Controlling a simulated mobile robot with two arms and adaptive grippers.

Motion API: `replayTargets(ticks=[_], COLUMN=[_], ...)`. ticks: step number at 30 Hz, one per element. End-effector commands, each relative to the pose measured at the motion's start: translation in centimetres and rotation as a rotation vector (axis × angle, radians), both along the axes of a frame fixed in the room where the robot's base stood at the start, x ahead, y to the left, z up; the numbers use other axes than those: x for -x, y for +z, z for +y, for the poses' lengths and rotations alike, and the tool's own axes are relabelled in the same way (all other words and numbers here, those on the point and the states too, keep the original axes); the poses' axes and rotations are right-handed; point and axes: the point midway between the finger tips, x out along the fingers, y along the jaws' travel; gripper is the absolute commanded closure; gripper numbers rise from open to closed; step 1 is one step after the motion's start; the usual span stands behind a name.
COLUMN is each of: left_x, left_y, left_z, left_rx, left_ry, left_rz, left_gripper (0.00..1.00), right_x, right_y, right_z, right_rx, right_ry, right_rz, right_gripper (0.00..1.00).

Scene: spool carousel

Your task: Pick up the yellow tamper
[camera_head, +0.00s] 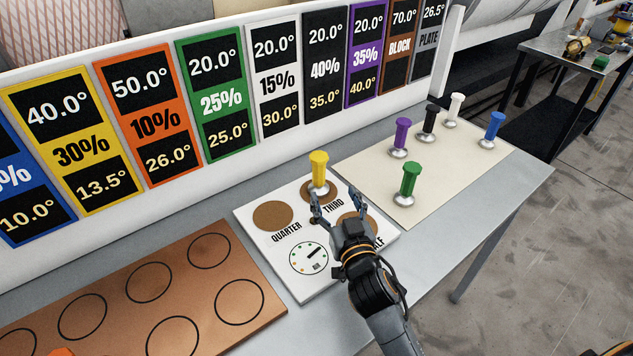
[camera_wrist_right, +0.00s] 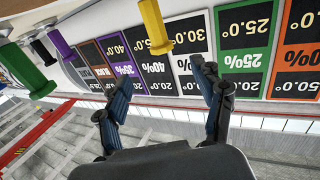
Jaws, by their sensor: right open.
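The yellow tamper (camera_head: 319,168) stands upright on the middle brown disc of a white board, by the word THIRD. In the right wrist view the yellow tamper (camera_wrist_right: 155,28) appears upside down, beyond the fingertips and roughly between them. My right gripper (camera_head: 337,201) is open, its fingers pointing toward the tamper from the near side. It also shows in the right wrist view (camera_wrist_right: 162,78), with nothing between the fingers. The tamper looks apart from both fingers. My left gripper is not in view.
The white board (camera_head: 263,249) also has other brown discs and a dial. On a cream mat (camera_head: 370,166) stand green (camera_head: 410,180), purple (camera_head: 401,135), black (camera_head: 429,120), white (camera_head: 455,107) and blue (camera_head: 493,128) tampers. A copper-coloured board (camera_head: 118,275) lies left. A sign wall runs behind.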

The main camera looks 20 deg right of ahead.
Motion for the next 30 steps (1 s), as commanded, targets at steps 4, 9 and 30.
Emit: replayTargets(ticks=[4, 9, 30], left_x=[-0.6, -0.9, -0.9], left_y=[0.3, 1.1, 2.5], left_z=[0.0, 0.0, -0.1], left_rx=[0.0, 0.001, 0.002], left_ry=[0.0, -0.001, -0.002], left_rz=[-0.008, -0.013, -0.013], left_gripper=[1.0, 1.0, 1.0], right_x=[-1.9, -5.4, -12.8], right_y=[0.1, 0.1, -0.2], right_z=[-0.1, -0.3, -0.5], right_rx=[0.002, 0.002, 0.001], right_ry=[0.0, 0.0, -0.001], right_rz=[-0.003, -0.002, 0.0], right_gripper=[0.32, 0.32, 0.32])
